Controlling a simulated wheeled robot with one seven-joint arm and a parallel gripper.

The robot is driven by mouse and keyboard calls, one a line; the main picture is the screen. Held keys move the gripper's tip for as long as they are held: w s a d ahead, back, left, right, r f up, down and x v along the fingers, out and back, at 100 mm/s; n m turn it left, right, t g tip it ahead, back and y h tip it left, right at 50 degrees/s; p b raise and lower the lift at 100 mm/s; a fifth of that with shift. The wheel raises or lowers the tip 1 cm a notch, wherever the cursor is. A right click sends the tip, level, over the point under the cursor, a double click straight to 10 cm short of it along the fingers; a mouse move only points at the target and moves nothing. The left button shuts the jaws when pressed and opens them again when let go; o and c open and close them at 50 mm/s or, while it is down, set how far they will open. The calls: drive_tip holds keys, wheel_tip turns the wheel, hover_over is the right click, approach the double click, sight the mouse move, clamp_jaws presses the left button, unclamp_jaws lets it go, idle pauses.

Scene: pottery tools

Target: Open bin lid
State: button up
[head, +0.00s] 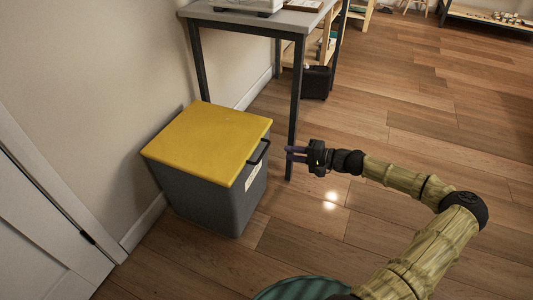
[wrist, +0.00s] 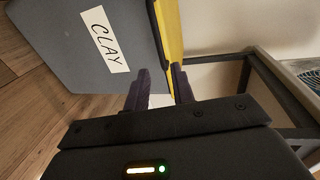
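The grey bin (head: 215,203) stands on the floor with its yellow lid (head: 207,140) lying closed on top. A black handle (head: 261,154) sticks out from the right edge of the lid. My gripper (head: 289,153) is just right of the handle, apart from it, with its fingers pointing left towards it. In the wrist view the two dark fingers (wrist: 160,72) are spread with nothing held between them. The bin body (wrist: 85,50) with its CLAY label (wrist: 104,40) and the yellow lid edge (wrist: 170,30) lie beyond the fingertips. I cannot make out the handle in that view.
A table (head: 262,20) stands behind the bin, its front leg (head: 295,105) close to the handle and gripper. A wall is left of the bin. A black box (head: 316,82) sits under the table. The wooden floor (head: 420,130) to the right is clear.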

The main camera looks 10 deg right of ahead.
sight(266, 148)
drive_tip(key=b+x, duration=0.4)
drive_tip(key=x, duration=0.6)
drive_tip(key=shift+w+a, duration=0.1)
drive_tip(key=shift+a, duration=0.05)
clamp_jaws()
drive_tip(key=shift+r, duration=0.2)
